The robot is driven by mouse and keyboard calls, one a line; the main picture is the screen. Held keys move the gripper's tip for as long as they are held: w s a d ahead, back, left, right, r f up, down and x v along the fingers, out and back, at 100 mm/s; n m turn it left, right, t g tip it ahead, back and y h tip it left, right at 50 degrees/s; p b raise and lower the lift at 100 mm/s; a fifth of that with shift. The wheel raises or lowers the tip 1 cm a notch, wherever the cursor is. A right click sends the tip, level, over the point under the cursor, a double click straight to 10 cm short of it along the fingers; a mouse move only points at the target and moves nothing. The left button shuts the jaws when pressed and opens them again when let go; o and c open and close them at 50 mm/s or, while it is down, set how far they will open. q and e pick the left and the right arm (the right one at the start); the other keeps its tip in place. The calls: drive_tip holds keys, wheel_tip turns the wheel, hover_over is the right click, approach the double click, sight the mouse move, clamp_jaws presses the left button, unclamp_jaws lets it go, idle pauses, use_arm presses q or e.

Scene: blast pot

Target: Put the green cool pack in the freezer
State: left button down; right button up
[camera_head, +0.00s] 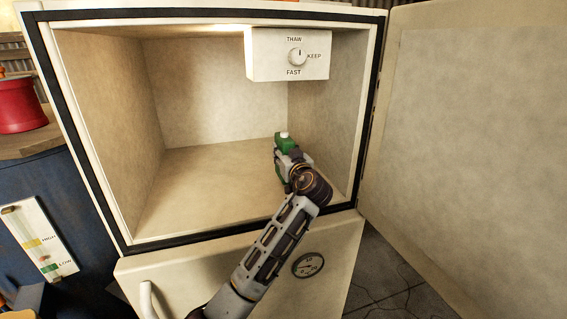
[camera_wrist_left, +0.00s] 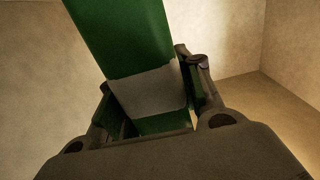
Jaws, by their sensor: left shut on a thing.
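The green cool pack (camera_head: 284,141) is inside the freezer compartment, toward its right side, with a small white cap on top. My left gripper (camera_head: 289,158) is shut on it, and the arm reaches in through the open front. In the left wrist view the cool pack (camera_wrist_left: 122,35) is a green slab with a pale band, between the two fingers (camera_wrist_left: 150,105). Its lower end is partly hidden by the gripper. I cannot tell whether it touches the floor. The freezer (camera_head: 210,200) is open and otherwise empty. My right gripper is not in view.
The freezer door (camera_head: 470,140) stands open at the right. A control box (camera_head: 288,55) with a knob hangs from the compartment's ceiling, above the cool pack. The compartment's left and middle floor is clear. A red pot (camera_head: 20,105) stands at far left.

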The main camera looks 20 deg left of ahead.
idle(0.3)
use_arm(q)
drive_tip(key=shift+f+p, duration=0.35)
drive_tip(key=shift+f, duration=1.5)
drive_tip(key=shift+f, duration=0.15)
drive_tip(key=c, duration=1)
unclamp_jaws()
drive_tip(key=shift+o, duration=0.2)
